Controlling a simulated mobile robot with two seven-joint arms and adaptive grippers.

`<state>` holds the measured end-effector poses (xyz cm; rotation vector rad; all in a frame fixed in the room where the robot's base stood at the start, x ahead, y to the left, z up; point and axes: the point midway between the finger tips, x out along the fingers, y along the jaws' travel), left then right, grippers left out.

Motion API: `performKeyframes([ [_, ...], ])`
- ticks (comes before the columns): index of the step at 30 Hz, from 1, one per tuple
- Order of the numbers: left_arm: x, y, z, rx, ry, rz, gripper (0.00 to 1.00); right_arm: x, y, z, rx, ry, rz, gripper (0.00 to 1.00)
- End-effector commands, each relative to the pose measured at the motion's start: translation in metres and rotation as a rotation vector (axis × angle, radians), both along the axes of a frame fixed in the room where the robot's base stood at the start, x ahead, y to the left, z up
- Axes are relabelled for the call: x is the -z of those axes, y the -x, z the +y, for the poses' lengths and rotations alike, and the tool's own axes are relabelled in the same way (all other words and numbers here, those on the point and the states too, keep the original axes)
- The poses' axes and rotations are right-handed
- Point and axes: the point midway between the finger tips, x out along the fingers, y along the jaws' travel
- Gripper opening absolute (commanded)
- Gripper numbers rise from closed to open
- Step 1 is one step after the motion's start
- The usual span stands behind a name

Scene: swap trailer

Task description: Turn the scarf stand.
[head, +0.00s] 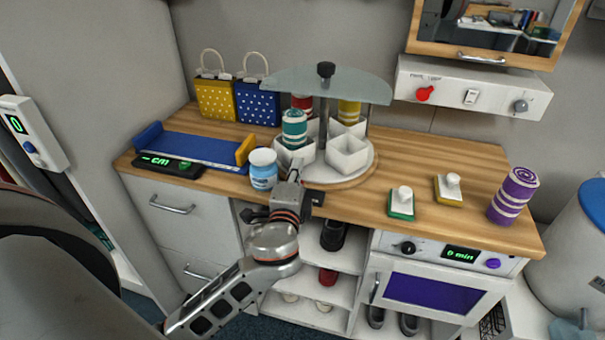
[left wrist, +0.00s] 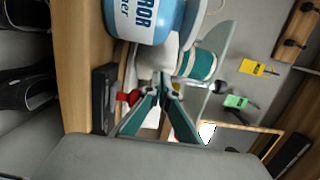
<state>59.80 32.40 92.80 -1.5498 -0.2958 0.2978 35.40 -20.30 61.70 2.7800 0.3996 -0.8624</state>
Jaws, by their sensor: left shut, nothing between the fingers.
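The scarf stand (head: 349,153) stands on the wooden counter, with white square cups on a round base, a central post with a black knob (head: 326,69) and a half-round glass top (head: 290,80). A teal striped scarf roll (head: 294,125) stands in a front-left cup; red (head: 302,102) and yellow (head: 349,112) rolls are at the back. The front-right cup looks empty. My left gripper (head: 296,168) is shut and empty at the stand's front-left edge; whether it touches is unclear. In the left wrist view, its fingertips (left wrist: 166,88) are near the teal roll (left wrist: 198,64). My right gripper is not in view.
A blue-and-white jar (head: 263,170) stands close left of my left gripper. A blue measuring board (head: 195,150) lies farther left, with yellow and blue bags (head: 257,103) behind. Two stamps (head: 401,203) and a purple roll (head: 514,195) stand right. The counter between stand and stamps is clear.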

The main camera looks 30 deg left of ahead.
Motion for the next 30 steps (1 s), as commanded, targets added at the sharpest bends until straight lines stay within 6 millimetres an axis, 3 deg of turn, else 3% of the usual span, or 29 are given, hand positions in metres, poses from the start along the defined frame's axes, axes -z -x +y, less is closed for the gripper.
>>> performKeyframes([
  [13, 0.000, -0.001, 0.005, 0.000, 0.000, 0.000, 0.00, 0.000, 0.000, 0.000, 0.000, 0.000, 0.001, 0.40],
  [19, -0.003, -0.001, 0.025, -0.001, -0.001, -0.002, 0.00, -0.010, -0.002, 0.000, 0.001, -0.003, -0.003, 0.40],
  [30, 0.000, -0.002, 0.025, 0.001, 0.001, -0.001, 0.00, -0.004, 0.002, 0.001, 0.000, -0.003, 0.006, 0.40],
])
